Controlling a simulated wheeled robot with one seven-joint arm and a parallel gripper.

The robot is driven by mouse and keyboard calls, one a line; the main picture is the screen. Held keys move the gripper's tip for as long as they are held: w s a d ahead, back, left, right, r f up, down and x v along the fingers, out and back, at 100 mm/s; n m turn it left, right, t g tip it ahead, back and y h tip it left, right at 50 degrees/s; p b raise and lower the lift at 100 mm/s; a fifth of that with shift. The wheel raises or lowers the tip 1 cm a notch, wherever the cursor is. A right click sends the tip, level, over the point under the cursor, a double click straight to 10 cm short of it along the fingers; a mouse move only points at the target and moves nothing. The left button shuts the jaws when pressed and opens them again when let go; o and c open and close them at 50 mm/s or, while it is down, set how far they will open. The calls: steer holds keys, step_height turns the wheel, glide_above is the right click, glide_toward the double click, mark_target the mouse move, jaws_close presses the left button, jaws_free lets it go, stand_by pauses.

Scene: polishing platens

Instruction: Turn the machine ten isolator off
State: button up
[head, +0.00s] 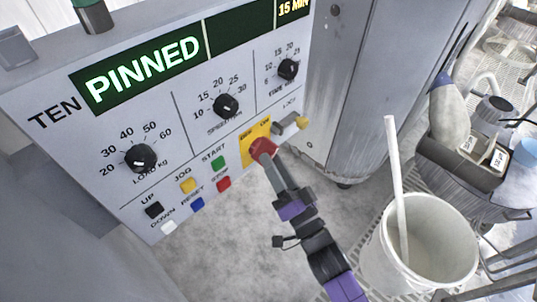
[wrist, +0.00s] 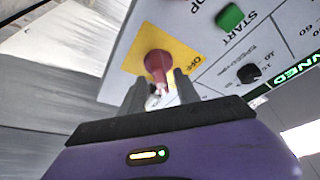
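The machine's panel (head: 60,95) is labelled TEN, and its green display (head: 140,72) reads PINNED. The isolator is a red knob (head: 262,148) on a yellow plate (head: 247,155) at the panel's lower right. In the wrist view the red knob (wrist: 158,65) stands out from its yellow plate (wrist: 150,38), with OFF printed beside it. My gripper (head: 270,161) is at the knob. In the wrist view my gripper (wrist: 160,82) has its fingers apart, their tips on either side of the knob's lower edge. Contact and the knob's exact setting cannot be told.
A white bucket (head: 440,240) with a stick stands on the right.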

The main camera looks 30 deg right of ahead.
steer(key=shift+x, duration=1.45)
steer(key=shift+c, duration=0.5)
jaws_close()
